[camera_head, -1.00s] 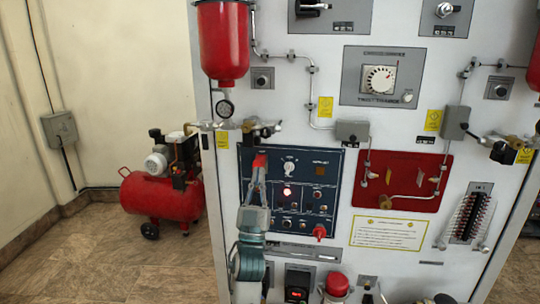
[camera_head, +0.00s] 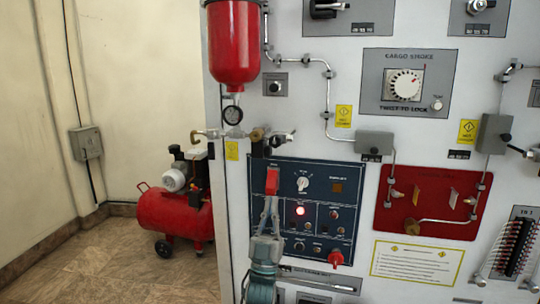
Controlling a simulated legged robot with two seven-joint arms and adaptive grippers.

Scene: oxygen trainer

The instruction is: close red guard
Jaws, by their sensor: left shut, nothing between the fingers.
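The red guard (camera_head: 272,181) is at the upper left of the dark blue control panel (camera_head: 327,215), near a white dial. It appears as an upright red piece; its exact angle is hard to tell. My left gripper (camera_head: 271,199) comes up from below, with its fingertips at or just under the guard's lower end. Whether they touch it I cannot tell. Its fingers are shut and empty. My right gripper is not in view.
A red cylinder (camera_head: 233,45) with a gauge and pipes hangs above left of the panel. A red valve plate (camera_head: 420,202) is to the right. A red compressor (camera_head: 172,215) stands on the floor at left.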

